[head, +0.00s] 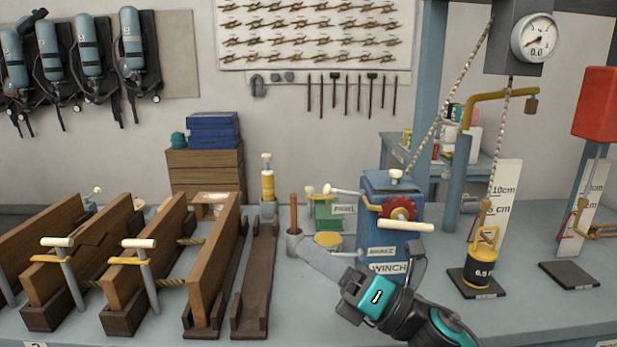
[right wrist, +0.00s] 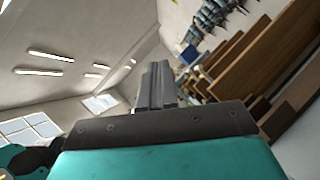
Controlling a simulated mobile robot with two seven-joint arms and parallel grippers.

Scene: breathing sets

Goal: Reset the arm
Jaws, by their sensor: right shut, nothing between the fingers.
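My right gripper (head: 318,254) reaches in from the lower right in the head view, above the bench in front of the blue winch. Its fingers are together with nothing between them, pointing up and left near a grey cup with a brown wooden handle (head: 294,215). Whether they touch the cup cannot be told. In the right wrist view the shut fingers (right wrist: 158,88) point away from the camera, with wooden boards beyond them to the right. My left gripper is not in either view.
The blue winch (head: 376,205) with a red wheel stands just behind my right gripper. Wooden boards (head: 215,262) with white-topped levers fill the left bench. Bare bench (head: 295,315) lies in front of the gripper.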

